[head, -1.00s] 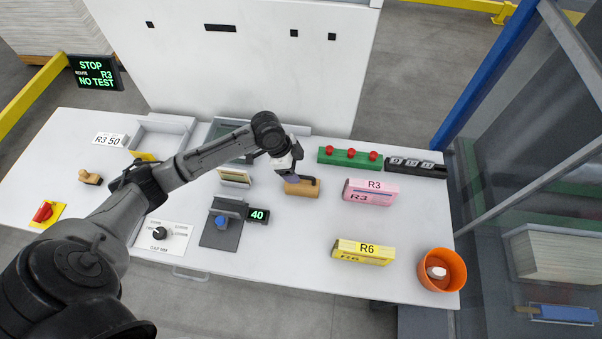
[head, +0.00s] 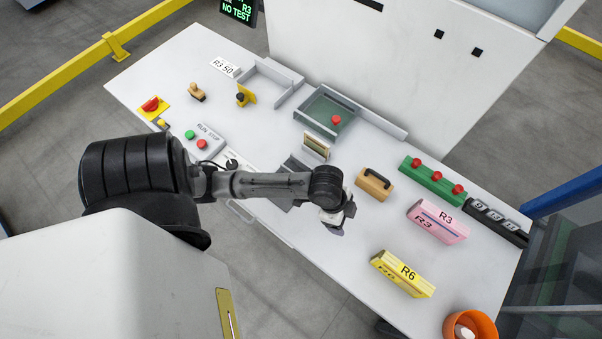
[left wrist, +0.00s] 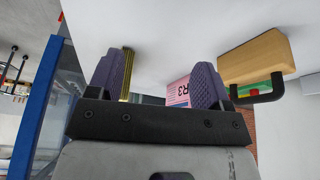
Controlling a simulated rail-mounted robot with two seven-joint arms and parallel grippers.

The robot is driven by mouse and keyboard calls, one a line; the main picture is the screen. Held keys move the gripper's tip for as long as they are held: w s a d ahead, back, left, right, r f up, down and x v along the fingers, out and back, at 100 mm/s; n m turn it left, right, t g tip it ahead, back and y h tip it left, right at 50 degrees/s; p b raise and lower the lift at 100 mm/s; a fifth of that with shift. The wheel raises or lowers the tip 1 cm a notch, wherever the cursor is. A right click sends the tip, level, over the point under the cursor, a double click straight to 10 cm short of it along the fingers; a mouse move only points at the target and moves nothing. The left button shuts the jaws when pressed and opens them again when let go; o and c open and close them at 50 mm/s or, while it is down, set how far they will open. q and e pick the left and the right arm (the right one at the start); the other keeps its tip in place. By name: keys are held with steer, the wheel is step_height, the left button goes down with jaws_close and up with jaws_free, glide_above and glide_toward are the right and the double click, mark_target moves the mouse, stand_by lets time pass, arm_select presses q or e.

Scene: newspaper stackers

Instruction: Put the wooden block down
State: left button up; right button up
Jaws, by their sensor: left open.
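The wooden block (head: 374,184), light brown with a dark handle on top, stands on the white table in the head view, left of the green bar with red knobs. It also shows at the upper right of the left wrist view (left wrist: 257,56), outside the fingers. My left gripper (head: 338,221) is open and empty, above the table and apart from the block, on its front left side. Its two purple fingers (left wrist: 156,80) are spread in the left wrist view with nothing gripped between them. My right gripper is in neither view.
A pink R3 pack (head: 437,221) and a yellow R6 pack (head: 402,273) stand right of the gripper. An orange bowl (head: 470,326) is at the lower right. The green bar (head: 433,181) and a black number counter (head: 496,222) lie behind. Bare table surrounds the block.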

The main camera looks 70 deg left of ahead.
arm_select(q)
steer(key=s+r+n+y, duration=0.1)
steer(key=s+n, duration=0.5)
steer(key=s, duration=0.6)
steer(key=shift+d+t+y, duration=0.3)
steer(key=shift+d+y, duration=0.15)
steer(key=shift+y, duration=0.35)
steer(key=shift+r, duration=0.15)
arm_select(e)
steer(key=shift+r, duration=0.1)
